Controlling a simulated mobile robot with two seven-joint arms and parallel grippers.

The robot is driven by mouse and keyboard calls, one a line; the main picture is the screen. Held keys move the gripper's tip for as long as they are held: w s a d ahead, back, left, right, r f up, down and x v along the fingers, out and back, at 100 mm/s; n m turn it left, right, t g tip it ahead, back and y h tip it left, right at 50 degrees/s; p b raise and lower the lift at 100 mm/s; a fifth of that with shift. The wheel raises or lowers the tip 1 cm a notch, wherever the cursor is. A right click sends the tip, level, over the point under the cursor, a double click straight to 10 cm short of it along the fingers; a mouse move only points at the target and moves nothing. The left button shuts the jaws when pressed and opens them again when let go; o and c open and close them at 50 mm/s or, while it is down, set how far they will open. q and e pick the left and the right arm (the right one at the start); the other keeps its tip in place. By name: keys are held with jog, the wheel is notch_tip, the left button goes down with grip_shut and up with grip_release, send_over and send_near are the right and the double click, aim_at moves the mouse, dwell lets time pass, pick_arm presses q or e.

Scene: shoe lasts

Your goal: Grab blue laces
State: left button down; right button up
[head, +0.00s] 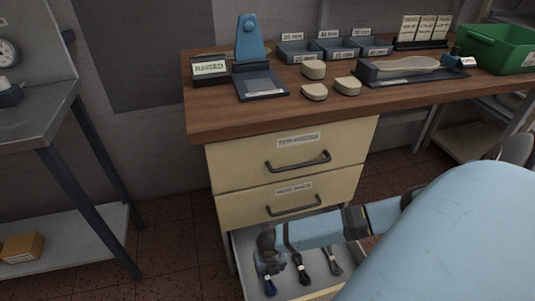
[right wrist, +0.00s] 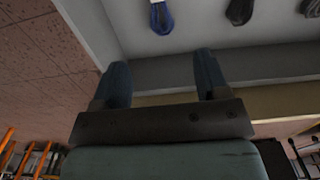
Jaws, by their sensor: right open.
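The blue laces (head: 270,287) lie as a tied bundle in the open bottom drawer (head: 238,262), at its left side. They also show in the right wrist view (right wrist: 160,17), at the top edge, beyond my fingertips and partly cut off. My right gripper (right wrist: 162,75) is open and empty, with a finger on each side of the view's middle. In the head view my right gripper (head: 266,258) hangs over the left part of the drawer, close to the blue laces and apart from them. My left gripper is not in view.
Black laces (head: 303,275) and grey laces (head: 335,267) lie to the right in the same drawer. Two closed drawers with handles (head: 298,162) are above, under the wooden bench top (head: 230,118). A metal shelf (head: 60,250) stands at the left.

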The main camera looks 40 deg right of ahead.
jog(key=b, duration=0.3)
send_over(270, 286)
jog(key=f, duration=0.6)
jog(key=shift+w+d+f, duration=0.1)
jog(key=shift+w+f, duration=0.15)
jog(key=shift+f, duration=0.7)
jog(key=f+b, duration=0.3)
jog(key=f, duration=0.2)
jog(key=shift+s+f, duration=0.1)
jog(key=shift+s, duration=0.1)
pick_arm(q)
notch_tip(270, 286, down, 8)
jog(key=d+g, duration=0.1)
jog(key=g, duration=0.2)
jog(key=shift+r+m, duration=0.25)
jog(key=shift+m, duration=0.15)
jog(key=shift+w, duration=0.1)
pick_arm(e)
jog(key=c, duration=1)
